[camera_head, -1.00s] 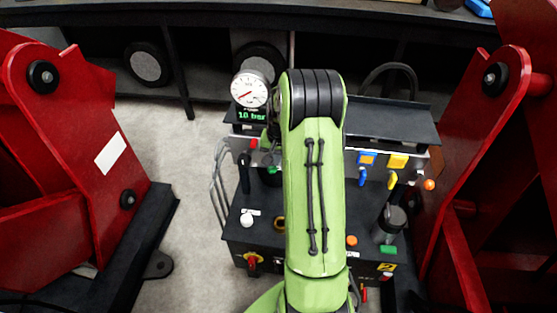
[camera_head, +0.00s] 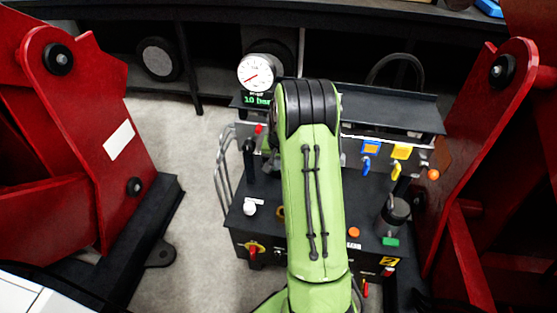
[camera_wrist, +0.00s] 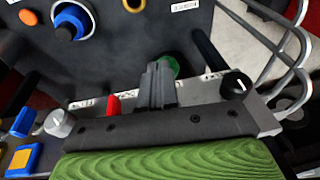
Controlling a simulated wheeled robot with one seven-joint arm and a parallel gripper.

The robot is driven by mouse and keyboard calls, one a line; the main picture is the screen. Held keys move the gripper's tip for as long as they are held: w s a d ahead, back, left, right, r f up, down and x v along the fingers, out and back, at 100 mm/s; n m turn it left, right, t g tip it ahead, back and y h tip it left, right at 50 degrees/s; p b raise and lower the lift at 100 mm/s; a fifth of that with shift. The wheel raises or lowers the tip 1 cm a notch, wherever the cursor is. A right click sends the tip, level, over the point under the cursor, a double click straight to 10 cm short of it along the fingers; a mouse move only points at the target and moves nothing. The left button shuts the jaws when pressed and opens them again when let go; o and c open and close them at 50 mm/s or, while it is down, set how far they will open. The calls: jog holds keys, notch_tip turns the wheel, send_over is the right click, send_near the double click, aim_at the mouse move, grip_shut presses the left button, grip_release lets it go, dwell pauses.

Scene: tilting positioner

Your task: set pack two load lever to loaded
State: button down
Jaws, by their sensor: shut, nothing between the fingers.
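In the wrist view my gripper (camera_wrist: 158,82) is shut and empty, its dark fingers in front of a green knob (camera_wrist: 167,63) at the panel. A small red lever (camera_wrist: 113,105) stands left of the fingers, apart from them. A blue lever (camera_head: 365,166) and a yellow lever (camera_head: 396,170) hang on the console's right side in the head view; the blue one also shows in the wrist view (camera_wrist: 22,122). The labels are too small to read, so I cannot tell which lever belongs to pack two. My arm hides the console's middle and my gripper in the head view.
A round gauge (camera_head: 257,72) stands above a green display at the console's back left. Red frames (camera_head: 75,110) (camera_head: 490,120) flank the console. A bent metal rail (camera_wrist: 285,50) is right of my gripper in the wrist view. Grey floor (camera_head: 180,150) lies open left of the console.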

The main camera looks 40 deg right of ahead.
jog(key=shift+s+a+f+b, duration=0.15)
jog(key=shift+f+b, duration=0.4)
jog(key=shift+f, duration=1)
